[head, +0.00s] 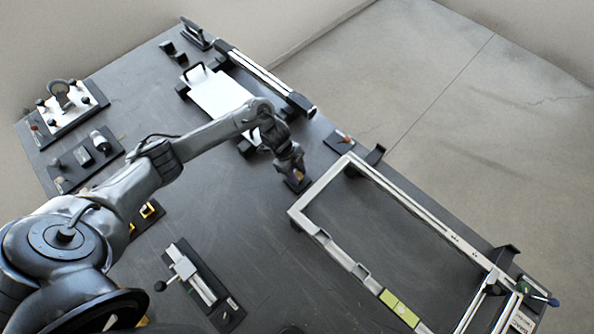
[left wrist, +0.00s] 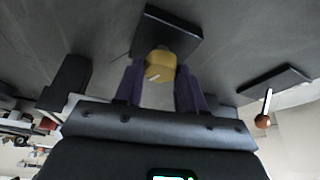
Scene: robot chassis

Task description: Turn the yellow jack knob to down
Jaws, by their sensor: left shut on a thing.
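The yellow jack knob (left wrist: 163,62) sits on a small black base plate (left wrist: 168,32) in the left wrist view. A short slanted white mark shows on the knob. My left gripper (left wrist: 160,70) has its two dark purple fingers on either side of the knob, shut on it. My right gripper is not in view.
The pale frame (head: 330,250) lies to the right of the gripper. A small plate with a red-tipped lever (head: 345,138) is just behind. A white panel (head: 215,95) and a rail (head: 265,75) lie farther back.

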